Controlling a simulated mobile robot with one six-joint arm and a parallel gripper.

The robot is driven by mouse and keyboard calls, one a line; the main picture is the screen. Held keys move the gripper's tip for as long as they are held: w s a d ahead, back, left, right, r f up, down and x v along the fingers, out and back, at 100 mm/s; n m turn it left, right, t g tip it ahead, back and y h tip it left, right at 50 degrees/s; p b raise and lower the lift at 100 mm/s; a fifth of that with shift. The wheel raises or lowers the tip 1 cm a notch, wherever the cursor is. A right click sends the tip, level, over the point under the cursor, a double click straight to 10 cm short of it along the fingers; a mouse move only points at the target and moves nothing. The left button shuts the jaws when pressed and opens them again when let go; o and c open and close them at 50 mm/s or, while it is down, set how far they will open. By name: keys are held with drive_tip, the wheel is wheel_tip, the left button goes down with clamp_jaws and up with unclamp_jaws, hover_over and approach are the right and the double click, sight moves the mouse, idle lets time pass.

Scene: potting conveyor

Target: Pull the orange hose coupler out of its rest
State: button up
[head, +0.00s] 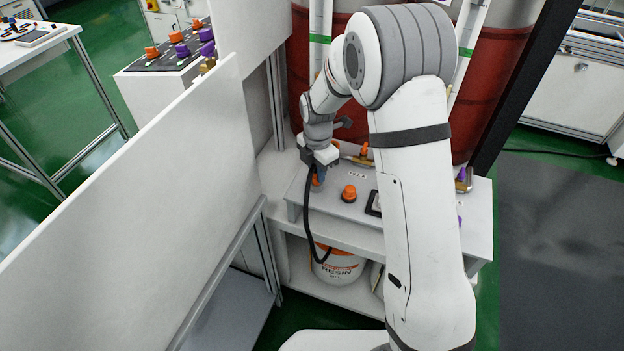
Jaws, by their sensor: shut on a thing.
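My gripper (320,172) is at the left end of the grey bench top, pointing down. It is shut on the orange hose coupler (316,181), of which only a small orange part shows below the fingers. A black hose (307,212) hangs from beside the gripper over the bench's front edge, down to the shelf below. The rest is mostly hidden behind my gripper, so I cannot tell whether the coupler still sits in it.
An orange knob (349,193) stands just right of the gripper. An orange-handled brass fitting (364,151) and a purple-handled one (462,176) are at the back. A resin bucket (338,268) is on the lower shelf. A white panel (140,210) stands close on the left.

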clamp_jaws()
drive_tip(key=shift+r, duration=0.15)
drive_tip(key=shift+s+r+p, duration=0.1)
drive_tip(key=shift+r+p, duration=0.45)
drive_tip(key=shift+r, duration=0.15)
drive_tip(key=shift+r+p, duration=0.4)
drive_tip(key=shift+r, duration=0.35)
drive_tip(key=shift+r, duration=0.2)
drive_tip(key=shift+r+p, duration=0.9)
drive_tip(key=shift+r, duration=0.35)
drive_tip(key=shift+r, duration=0.1)
wheel_tip(320, 180, up, 7)
drive_tip(key=p, duration=0.4)
